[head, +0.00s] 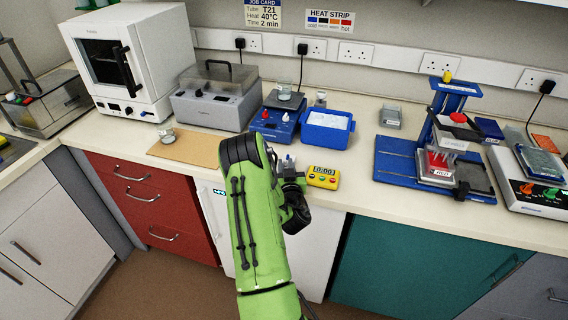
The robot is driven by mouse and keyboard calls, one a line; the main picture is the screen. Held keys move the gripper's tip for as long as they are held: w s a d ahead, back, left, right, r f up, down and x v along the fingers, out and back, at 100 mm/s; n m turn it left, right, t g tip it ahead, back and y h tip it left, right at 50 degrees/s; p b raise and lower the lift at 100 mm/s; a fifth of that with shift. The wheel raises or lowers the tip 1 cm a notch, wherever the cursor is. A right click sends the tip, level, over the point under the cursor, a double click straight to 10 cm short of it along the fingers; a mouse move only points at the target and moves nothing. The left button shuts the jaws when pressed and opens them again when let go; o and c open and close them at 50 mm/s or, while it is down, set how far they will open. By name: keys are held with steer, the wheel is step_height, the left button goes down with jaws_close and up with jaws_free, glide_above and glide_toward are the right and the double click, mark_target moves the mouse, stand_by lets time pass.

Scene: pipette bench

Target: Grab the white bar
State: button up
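I cannot make out a separate white bar with certainty. A white under-bench unit (318,250) with a small dark display (219,191) stands below the bench, partly hidden by my green arm. A faint pale upright strip (211,218) shows on its front at the left; I cannot tell if it is a bar. My gripper (296,212) is a dark shape at the end of the arm, in front of the bench edge. Its fingers are not clear, and I see nothing held in it.
A yellow timer (322,177) sits at the bench edge near my gripper. A blue tub (326,137), blue stirrer (275,124) and tan board (187,149) are behind. A blue stand (400,160) is at right. Red drawers (150,208) and a teal cabinet (425,270) flank the white unit.

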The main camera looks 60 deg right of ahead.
jaws_close()
steer(key=shift+r, duration=0.1)
step_height(320, 180, up, 10)
steer(key=p, duration=0.6)
steer(key=shift+p, duration=0.4)
